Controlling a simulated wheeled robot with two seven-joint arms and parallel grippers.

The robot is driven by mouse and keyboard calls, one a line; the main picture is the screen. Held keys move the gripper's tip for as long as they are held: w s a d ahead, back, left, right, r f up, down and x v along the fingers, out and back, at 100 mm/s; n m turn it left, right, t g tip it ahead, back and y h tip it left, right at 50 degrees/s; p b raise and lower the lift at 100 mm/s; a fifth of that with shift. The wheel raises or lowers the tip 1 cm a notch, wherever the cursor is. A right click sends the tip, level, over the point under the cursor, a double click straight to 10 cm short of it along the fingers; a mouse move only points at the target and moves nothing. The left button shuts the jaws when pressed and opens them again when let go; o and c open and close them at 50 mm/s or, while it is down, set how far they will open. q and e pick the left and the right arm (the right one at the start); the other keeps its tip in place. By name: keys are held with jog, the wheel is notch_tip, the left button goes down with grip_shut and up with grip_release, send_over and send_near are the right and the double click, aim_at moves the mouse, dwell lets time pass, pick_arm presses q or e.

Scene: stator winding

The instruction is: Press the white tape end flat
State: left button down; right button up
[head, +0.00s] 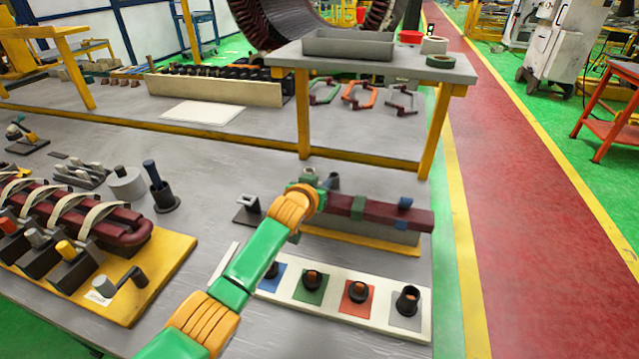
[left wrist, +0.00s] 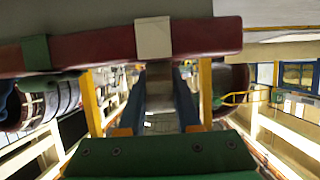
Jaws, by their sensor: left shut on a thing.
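The dark red bar (head: 385,211) lies on its grey block at the right of the table in the head view. It carries a green tape band (head: 358,206) and a blue tape band (head: 404,203). In the left wrist view the bar (left wrist: 95,46) crosses the top, with the white tape (left wrist: 153,37) around it near the middle. My left gripper (head: 318,187) is at the left end of the bar and hides the white tape in the head view. The left gripper (left wrist: 159,80) appears shut at the white tape; its fingertips are partly hidden. My right gripper is out of view.
A white board (head: 333,309) with coloured squares and dark holders lies in front of the bar. A yellow-based coil fixture (head: 168,262) stands at the left. A raised shelf (head: 450,70) stands behind.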

pick_arm(q)
jog(key=shift+f, duration=0.15)
jog(key=t+b, duration=0.1)
jog(key=b, duration=0.1)
jog(key=t+b, duration=0.1)
jog(key=b, duration=0.1)
jog(key=t+b, duration=0.1)
jog(key=b, duration=0.2)
jog(key=shift+s+f+h, duration=0.3)
jog(key=shift+s+f, duration=0.05)
jog(key=shift+s, duration=0.05)
jog(key=shift+a+r+t+b, duration=0.1)
jog(key=shift+r+t+b, duration=0.2)
jog(key=shift+t, duration=0.1)
jog(key=shift+r, duration=0.15)
jog(key=c, duration=0.6)
grip_release()
jog(key=shift+s, duration=0.1)
jog(key=s+a+p, duration=0.1)
jog(key=s, duration=0.6)
jog(key=shift+a, duration=0.2)
jog(key=shift+r, duration=0.15)
